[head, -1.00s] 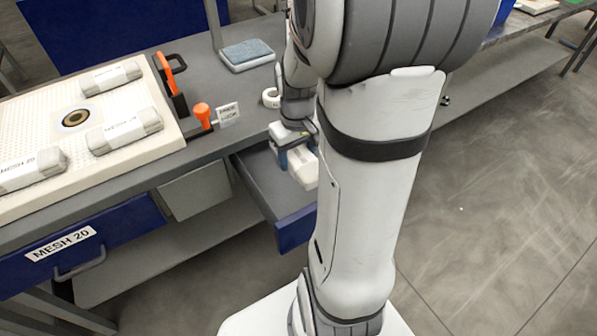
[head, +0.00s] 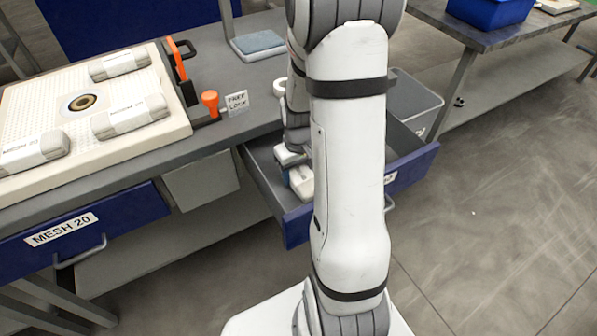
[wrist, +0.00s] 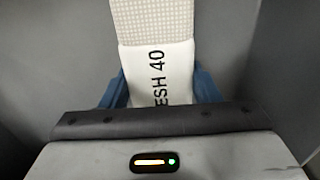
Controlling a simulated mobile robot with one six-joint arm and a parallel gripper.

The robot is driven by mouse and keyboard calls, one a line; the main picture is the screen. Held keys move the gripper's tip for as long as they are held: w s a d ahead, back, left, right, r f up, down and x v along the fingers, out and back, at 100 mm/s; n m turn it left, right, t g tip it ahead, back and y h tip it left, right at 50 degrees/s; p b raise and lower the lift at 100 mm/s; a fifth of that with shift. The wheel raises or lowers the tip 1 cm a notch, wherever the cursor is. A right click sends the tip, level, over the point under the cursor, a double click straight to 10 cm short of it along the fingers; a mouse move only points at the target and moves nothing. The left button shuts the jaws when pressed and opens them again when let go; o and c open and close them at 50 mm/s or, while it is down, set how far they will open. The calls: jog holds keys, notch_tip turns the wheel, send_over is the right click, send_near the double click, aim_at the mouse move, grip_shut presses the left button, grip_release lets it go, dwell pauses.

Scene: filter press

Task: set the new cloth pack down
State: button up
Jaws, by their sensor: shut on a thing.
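A white cloth pack (wrist: 160,68) with black lettering ending "ESH 40" and a beige woven far part is between the blue fingers of my gripper (wrist: 162,88). The fingers are shut on its sides. In the head view, part of this pack (head: 303,184) shows inside the open blue-fronted drawer (head: 265,175), below my gripper (head: 290,168). My arm hides much of the drawer. I cannot tell whether the pack touches the drawer floor. Other wrapped packs (head: 130,116) lie on the white perforated filter plate (head: 40,105), one marked MESH 20.
A closed drawer labelled MESH 20 (head: 100,232) is at left. An orange-handled lever (head: 210,102) and a small sign (head: 237,103) stand on the bench. A grey-blue pad (head: 258,45) lies behind. A grey bin (head: 415,103) is beyond the open drawer.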

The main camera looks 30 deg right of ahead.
aim_at(298, 170)
jog(key=shift+f, duration=0.2)
jog(key=o, duration=1)
jog(key=shift+o, duration=0.2)
jog(key=shift+r, duration=0.1)
notch_tip(298, 170, up, 12)
jog(key=p, duration=0.3)
jog(key=s+a+r+t, duration=0.1)
jog(key=s+a+r, duration=0.7)
jog(key=s+a, duration=0.3)
jog(key=shift+s+r+t, duration=0.3)
jog(key=shift+s+t, duration=0.1)
jog(key=shift+s, duration=0.05)
